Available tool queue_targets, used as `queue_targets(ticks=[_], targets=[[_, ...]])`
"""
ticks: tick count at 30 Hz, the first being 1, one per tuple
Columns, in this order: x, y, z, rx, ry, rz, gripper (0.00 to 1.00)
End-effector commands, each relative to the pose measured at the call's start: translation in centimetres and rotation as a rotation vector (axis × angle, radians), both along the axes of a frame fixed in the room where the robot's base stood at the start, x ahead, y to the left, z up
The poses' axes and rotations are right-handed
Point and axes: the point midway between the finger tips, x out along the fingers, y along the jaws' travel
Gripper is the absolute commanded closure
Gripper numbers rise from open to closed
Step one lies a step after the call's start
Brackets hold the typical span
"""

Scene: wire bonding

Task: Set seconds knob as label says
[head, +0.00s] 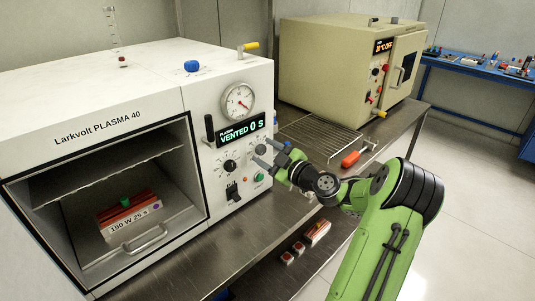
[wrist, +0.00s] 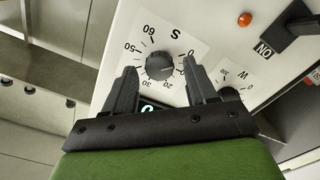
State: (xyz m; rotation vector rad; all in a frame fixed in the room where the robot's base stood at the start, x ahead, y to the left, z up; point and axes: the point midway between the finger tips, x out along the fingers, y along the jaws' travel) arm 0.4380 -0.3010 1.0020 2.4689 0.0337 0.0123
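The label on the red-and-white carrier (head: 128,213) inside the open chamber reads "150 W 25 s". The seconds knob (wrist: 159,66) is dark and round, on a white dial marked S from 0 to 60. Its pale mark appears to point toward 0. My gripper (wrist: 159,65) is open, with one finger on each side of the seconds knob and gaps between. In the head view my gripper (head: 263,151) is at the panel's right side, partly covering that knob. The display (head: 241,132) reads "VENTED 0 S".
The W knob (wrist: 228,94) is close beside one finger. A black switch lever (wrist: 300,27) marked ON and an orange lamp (wrist: 245,19) are on the same panel. A wire rack (head: 318,138) and a beige oven (head: 335,62) stand behind my arm.

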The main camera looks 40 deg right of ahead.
Motion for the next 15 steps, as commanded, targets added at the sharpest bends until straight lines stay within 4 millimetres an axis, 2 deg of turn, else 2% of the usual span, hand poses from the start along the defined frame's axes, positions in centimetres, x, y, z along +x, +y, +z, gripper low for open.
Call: queue_targets(ticks=[1,10,15], targets=[[-0.02,0.0,0.0,0.0,0.0,0.0,0.52],[-0.04,0.01,-0.02,0.0,0.001,0.001,0.97],[-0.04,0.02,-0.04,0.008,0.001,0.001,0.97]])
